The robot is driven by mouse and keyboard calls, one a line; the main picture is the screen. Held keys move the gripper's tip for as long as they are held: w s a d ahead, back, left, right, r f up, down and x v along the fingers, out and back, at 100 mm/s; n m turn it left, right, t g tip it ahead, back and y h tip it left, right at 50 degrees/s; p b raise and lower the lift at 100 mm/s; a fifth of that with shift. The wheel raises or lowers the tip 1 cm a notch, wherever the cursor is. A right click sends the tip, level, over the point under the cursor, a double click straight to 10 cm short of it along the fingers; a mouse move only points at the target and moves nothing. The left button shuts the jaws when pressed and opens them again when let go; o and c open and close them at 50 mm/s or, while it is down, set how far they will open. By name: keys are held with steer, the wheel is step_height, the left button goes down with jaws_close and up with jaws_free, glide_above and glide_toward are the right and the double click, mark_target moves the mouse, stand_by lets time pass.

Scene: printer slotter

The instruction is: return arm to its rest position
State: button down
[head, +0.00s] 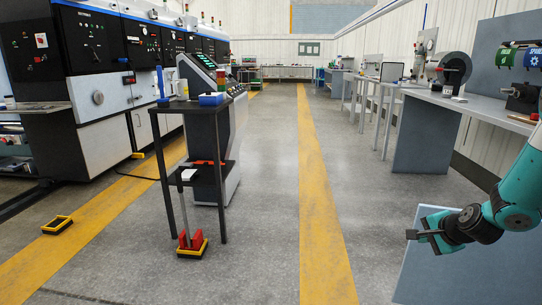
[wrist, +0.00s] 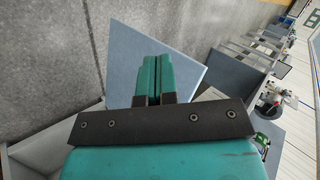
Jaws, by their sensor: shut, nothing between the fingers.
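My gripper (head: 425,241) is at the right of the head view, at the end of my teal and black arm, which reaches in from the right edge. It is in the air in front of a blue-grey panel. In the wrist view the two teal fingers of my gripper (wrist: 152,70) lie side by side, closed together with nothing between them. The blue-grey panel (wrist: 188,65) shows behind the fingers there.
A small dark table (head: 160,107) with blue items stands left of centre, beside a console. Large printing machines (head: 90,60) line the left. Grey workbenches (head: 478,107) line the right. The floor (head: 270,190) between, with yellow stripes (head: 320,190), is clear.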

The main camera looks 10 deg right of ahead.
steer(key=s+a+r+n+g+y, duration=0.2)
steer(key=a+r+n, duration=0.4)
steer(key=a, duration=0.7)
steer(key=s+a+r+n+g+y, duration=0.25)
steer(key=a+r+n, duration=0.35)
steer(key=a, duration=0.6)
steer(key=s+a+r+n+g, duration=0.25)
steer(key=s+a+n, duration=0.35)
steer(key=s, duration=0.5)
steer(key=s+a+r+n+g, duration=0.2)
steer(key=s+a+r+n, duration=0.35)
steer(key=s, duration=0.55)
step_height(320, 180, up, 24)
steer(key=a+p, duration=0.1)
steer(key=p, duration=2.3)
steer(key=shift+w+f+p, duration=0.15)
steer(key=shift+f+p, duration=0.05)
steer(key=shift+p, duration=0.2)
steer(key=shift+n, duration=0.25)
